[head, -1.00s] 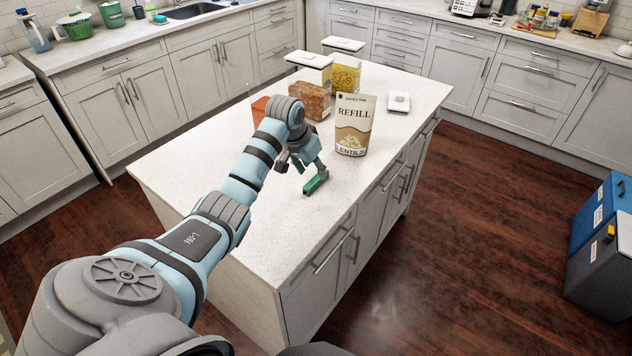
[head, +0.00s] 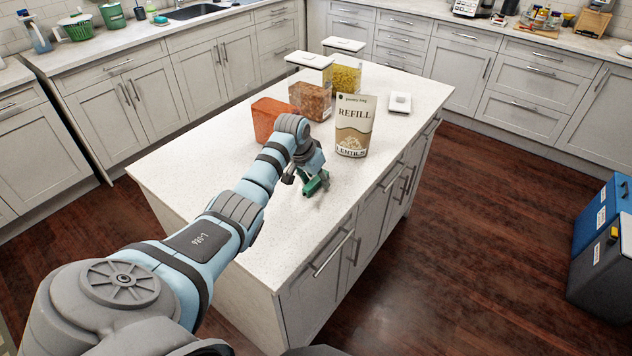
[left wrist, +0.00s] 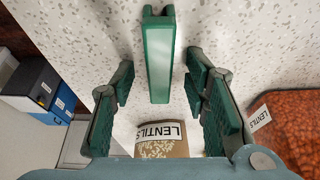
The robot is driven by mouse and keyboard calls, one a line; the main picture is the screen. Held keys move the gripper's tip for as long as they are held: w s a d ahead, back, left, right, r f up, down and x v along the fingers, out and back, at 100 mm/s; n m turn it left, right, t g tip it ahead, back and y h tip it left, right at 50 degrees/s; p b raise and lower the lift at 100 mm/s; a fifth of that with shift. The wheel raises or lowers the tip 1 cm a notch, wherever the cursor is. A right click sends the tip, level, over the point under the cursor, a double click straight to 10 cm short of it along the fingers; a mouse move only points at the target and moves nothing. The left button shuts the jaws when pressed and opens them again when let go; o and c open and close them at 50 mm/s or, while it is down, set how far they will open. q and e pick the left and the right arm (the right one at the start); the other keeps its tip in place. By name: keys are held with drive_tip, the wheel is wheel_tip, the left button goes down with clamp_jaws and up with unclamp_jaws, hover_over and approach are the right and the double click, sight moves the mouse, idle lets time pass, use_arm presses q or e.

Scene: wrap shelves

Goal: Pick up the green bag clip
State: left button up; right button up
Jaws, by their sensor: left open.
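The green bag clip (head: 319,184) lies on the white island top, in front of the lentils refill bag. In the left wrist view the clip (left wrist: 158,60) is long and green with a pale strip, at upper middle. My left gripper (head: 306,178) is low over the clip and hides part of it in the head view. In the left wrist view my left gripper (left wrist: 158,88) is open, its green-padded fingers on either side of the clip's near end. A gap shows on both sides, so the fingers look apart from it. My right gripper is not in view.
The lentils refill bag (head: 354,125) stands just behind the clip. The island top (head: 215,150) is clear at left and front.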

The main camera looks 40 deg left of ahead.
use_arm(q)
drive_tip(key=c, duration=0.9)
